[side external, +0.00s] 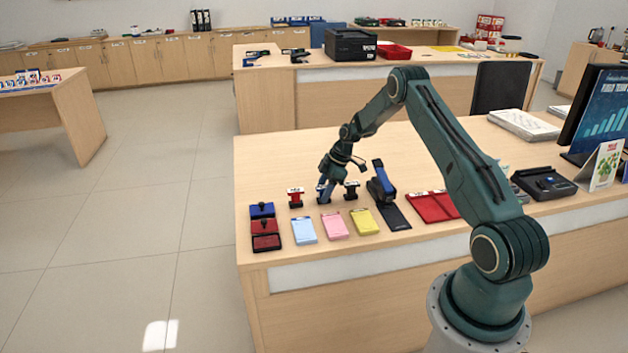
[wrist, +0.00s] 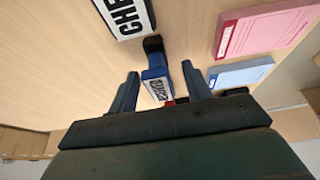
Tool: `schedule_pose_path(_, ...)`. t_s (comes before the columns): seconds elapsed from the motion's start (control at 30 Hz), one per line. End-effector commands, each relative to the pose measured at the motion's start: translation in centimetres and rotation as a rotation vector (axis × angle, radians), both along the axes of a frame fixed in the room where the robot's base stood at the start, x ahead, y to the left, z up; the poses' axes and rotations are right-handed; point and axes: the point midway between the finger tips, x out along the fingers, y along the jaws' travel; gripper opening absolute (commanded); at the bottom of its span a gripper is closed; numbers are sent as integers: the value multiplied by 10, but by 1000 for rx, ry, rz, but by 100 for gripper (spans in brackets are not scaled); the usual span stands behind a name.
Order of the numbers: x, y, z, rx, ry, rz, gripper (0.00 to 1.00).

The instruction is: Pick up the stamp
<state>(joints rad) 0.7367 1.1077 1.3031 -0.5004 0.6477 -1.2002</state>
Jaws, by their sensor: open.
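Three small stamps stand in a row on the counter in the side external view: a red one (side external: 295,198) at left, a blue one (side external: 322,196) in the middle and a black one (side external: 351,190) at right. My gripper (side external: 327,184) is at the blue stamp and partly hides it. In the wrist view my gripper (wrist: 160,70) is open, with one finger on each side of the blue stamp (wrist: 154,73), which has a white lettered label on top. Gaps show between the stamp and both fingers.
A blue ink pad (side external: 262,209) and red pads lie left of the stamps. Blue, pink (side external: 335,226) and yellow (side external: 364,221) note pads lie in front. A blue-and-black stapler (side external: 381,182) stands at right, near a red folder (side external: 431,206). Counter behind the stamps is clear.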

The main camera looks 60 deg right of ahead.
Motion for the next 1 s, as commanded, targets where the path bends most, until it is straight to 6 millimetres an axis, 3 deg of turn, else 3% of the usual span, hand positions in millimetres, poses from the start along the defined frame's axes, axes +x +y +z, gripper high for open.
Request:
schedule_pose_path(0.2,5,4,-14,-1,0,0,49)
schedule_pose_path(0.7,5,4,-15,0,0,-1,49)
schedule_pose_path(0.93,5,4,-15,0,0,-1,4)
schedule_pose_path(1.0,5,4,-14,-1,-1,0,0)
